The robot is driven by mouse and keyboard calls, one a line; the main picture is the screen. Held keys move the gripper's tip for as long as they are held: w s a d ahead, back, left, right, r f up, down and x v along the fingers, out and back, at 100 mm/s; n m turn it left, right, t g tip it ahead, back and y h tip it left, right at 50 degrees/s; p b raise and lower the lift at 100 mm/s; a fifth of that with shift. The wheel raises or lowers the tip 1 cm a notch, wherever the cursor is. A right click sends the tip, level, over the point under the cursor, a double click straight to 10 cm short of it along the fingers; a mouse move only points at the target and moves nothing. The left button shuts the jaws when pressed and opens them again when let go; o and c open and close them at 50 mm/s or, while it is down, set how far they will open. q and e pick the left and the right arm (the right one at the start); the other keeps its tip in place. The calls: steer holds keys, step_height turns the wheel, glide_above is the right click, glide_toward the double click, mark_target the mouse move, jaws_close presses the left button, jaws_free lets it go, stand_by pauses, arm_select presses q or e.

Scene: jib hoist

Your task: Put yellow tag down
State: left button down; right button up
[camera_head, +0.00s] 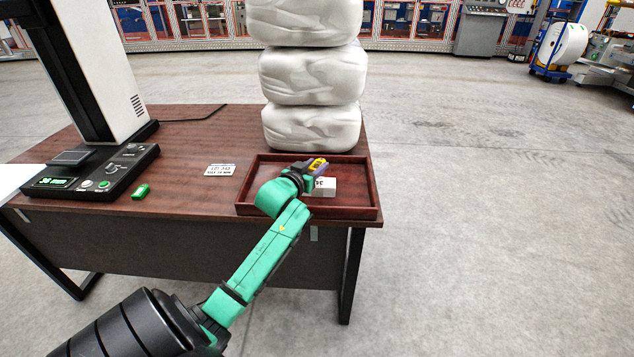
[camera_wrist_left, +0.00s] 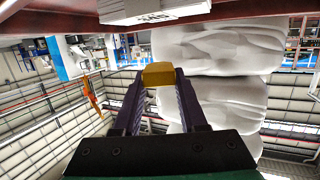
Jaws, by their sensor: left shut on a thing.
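The yellow tag (camera_head: 317,163) is held by my left gripper (camera_head: 313,170) above the brown tray (camera_head: 276,158). In the left wrist view the yellow tag (camera_wrist_left: 159,74) sits between the tips of the two purple fingers (camera_wrist_left: 160,85). Around the tray floor a white block (camera_head: 325,187) with dark print shows just beside the gripper; this block (camera_wrist_left: 155,10) also shows at the top of the wrist view. The gap between tag and tray is hard to judge. My right gripper is not in view.
A green tag (camera_head: 141,191) and a white printed card (camera_head: 220,170) lie on the dark wooden table (camera_head: 190,150). A black device with a lit display (camera_head: 95,180) stands at left. Stacked white bags (camera_head: 312,128) rise behind the tray. The tray's right part is bare.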

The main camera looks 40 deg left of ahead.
arm_select(q)
step_height(320, 180, down, 5)
steer(key=shift+f+b, duration=0.1)
steer(key=shift+b, duration=0.2)
steer(key=shift+c, duration=2.3)
jaws_free()
steer(key=shift+r, duration=0.2)
steer(key=v, duration=1.2)
steer(key=shift+p, duration=0.45)
steer(key=shift+f, duration=0.15)
